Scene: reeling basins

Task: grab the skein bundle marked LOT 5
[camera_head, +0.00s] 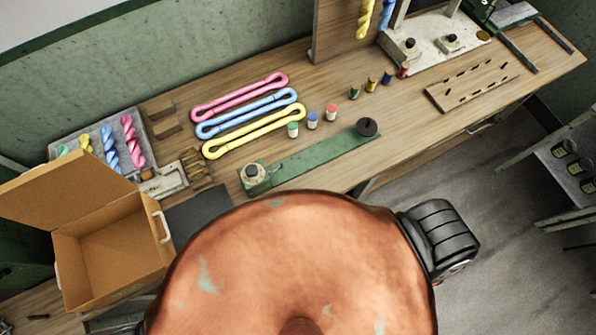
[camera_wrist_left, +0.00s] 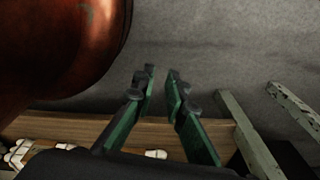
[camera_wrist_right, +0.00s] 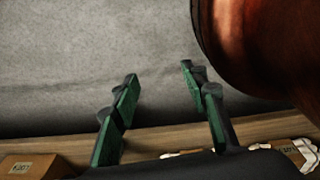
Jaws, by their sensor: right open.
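No LOT 5 mark is readable in any view. In the head view, pink (camera_head: 238,97), blue (camera_head: 246,114) and yellow (camera_head: 254,131) looped skeins lie side by side on the bench. Twisted skeins, among them a pink one (camera_head: 133,141) and a blue one (camera_head: 110,148), lie in a grey tray (camera_head: 62,143) at the left. My left gripper (camera_wrist_left: 161,76) is open and empty over the floor in its wrist view. My right gripper (camera_wrist_right: 159,74) is open and empty in its wrist view, fingers well apart. Neither gripper shows in the head view.
An open cardboard box (camera_head: 112,250) stands at the left. Small spools (camera_head: 331,112), a green bar fixture (camera_head: 320,158) and a slotted wooden board (camera_head: 472,84) are on the bench (camera_head: 410,125). A wooden edge (camera_wrist_right: 160,139) with small labelled things crosses the lower right wrist view. Grey floor lies beyond.

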